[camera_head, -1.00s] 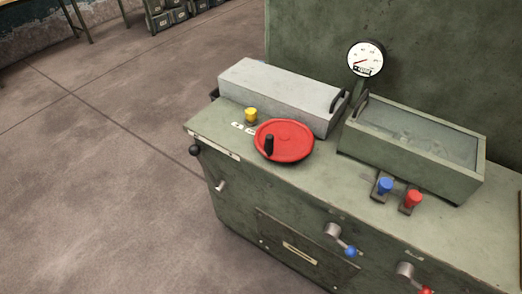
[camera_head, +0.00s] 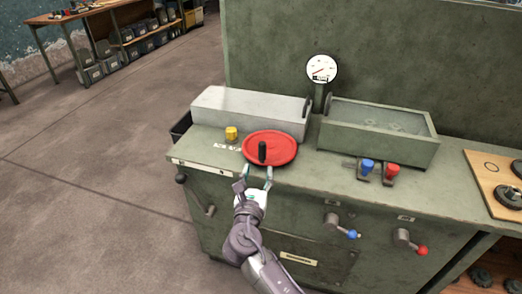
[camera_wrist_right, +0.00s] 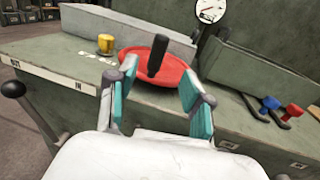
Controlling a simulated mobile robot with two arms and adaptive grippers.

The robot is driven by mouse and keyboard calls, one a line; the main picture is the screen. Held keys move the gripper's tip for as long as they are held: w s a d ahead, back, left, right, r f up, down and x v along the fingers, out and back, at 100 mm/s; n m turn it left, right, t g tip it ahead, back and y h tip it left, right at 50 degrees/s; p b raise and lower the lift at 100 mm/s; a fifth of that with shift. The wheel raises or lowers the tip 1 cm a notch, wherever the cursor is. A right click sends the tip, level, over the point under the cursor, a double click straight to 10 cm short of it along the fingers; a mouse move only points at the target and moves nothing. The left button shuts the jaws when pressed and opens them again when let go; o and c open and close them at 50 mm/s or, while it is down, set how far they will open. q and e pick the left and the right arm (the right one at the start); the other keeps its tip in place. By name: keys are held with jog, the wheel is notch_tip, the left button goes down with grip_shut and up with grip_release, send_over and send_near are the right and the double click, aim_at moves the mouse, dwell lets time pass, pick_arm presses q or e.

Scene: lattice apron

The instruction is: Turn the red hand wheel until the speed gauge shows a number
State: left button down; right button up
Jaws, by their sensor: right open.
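The red hand wheel (camera_head: 282,147) lies flat on the green machine's top, with an upright black handle (camera_head: 262,153) near its front edge. The wheel (camera_wrist_right: 178,72) and handle (camera_wrist_right: 157,55) also show in the right wrist view. My right gripper (camera_head: 258,174) is open and empty, just in front of the wheel. In the wrist view its fingers (camera_wrist_right: 155,88) stand apart, with the handle beyond and between them. The round white speed gauge (camera_head: 321,69) stands behind the wheel; its red needle shows, but the reading is too small to tell. My left gripper is not in view.
A grey box (camera_head: 250,112) and a green glass-topped box (camera_head: 378,132) stand behind the wheel. A yellow knob (camera_head: 231,133) is left of it. Blue (camera_head: 367,167) and red (camera_head: 392,171) levers are to the right. A wooden board (camera_head: 485,178) lies far right.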

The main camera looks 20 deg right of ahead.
aim_at(262, 152)
jog(key=x, duration=1)
jog(key=shift+w+d, duration=0.1)
jog(key=shift+w, duration=0.2)
jog(key=shift+f, duration=0.1)
grip_shut()
